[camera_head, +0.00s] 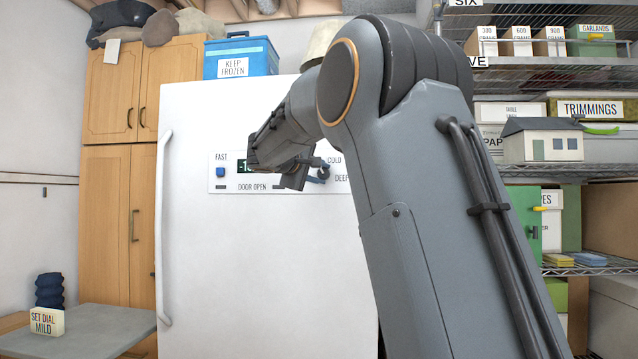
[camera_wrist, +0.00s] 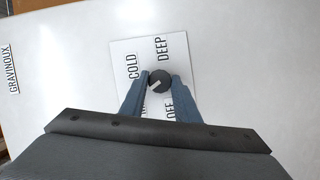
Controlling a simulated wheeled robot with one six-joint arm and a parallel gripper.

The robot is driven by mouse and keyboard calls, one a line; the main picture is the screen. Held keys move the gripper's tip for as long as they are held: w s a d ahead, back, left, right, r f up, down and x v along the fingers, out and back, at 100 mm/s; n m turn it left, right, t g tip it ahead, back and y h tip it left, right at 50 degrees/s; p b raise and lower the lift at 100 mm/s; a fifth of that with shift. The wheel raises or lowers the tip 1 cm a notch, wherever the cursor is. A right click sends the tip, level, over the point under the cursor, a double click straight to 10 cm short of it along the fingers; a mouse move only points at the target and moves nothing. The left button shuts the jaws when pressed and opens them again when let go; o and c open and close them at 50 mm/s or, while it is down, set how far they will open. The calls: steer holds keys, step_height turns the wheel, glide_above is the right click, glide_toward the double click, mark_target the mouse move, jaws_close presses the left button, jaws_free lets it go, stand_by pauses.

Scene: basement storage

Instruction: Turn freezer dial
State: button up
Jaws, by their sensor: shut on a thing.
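The freezer (camera_head: 230,260) is a large white upright unit with a control panel (camera_head: 215,185) high on its door. In the wrist view, the dark round dial (camera_wrist: 159,79) is on a white plate (camera_wrist: 122,52) marked COLD, DEEP and OFF, plus a label starting with M, mostly covered by a finger. The dial's white mark slants to the picture's lower left, toward that label. My gripper (camera_wrist: 160,83) is shut on the dial, one blue-grey finger on each side. In the head view my arm hides much of the panel.
A card reading SET DIAL MILD (camera_head: 46,322) stands on a grey table (camera_head: 100,335) at lower left. A blue cooler (camera_head: 245,57) sits on the freezer. Wooden cabinets (camera_head: 110,180) stand at left; loaded wire shelves (camera_head: 575,168) stand at right.

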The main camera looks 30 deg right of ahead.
steer(key=shift+n+b, duration=0.4)
steer(key=shift+b, duration=0.05)
stand_by(0.3)
steer(key=o, duration=1)
steer(key=shift+o, duration=0.2)
steer(key=shift+a, duration=0.1)
steer(key=v, duration=0.7)
steer(key=shift+s+a, duration=0.15)
steer(key=shift+a, duration=0.15)
steer(key=shift+f, duration=0.15)
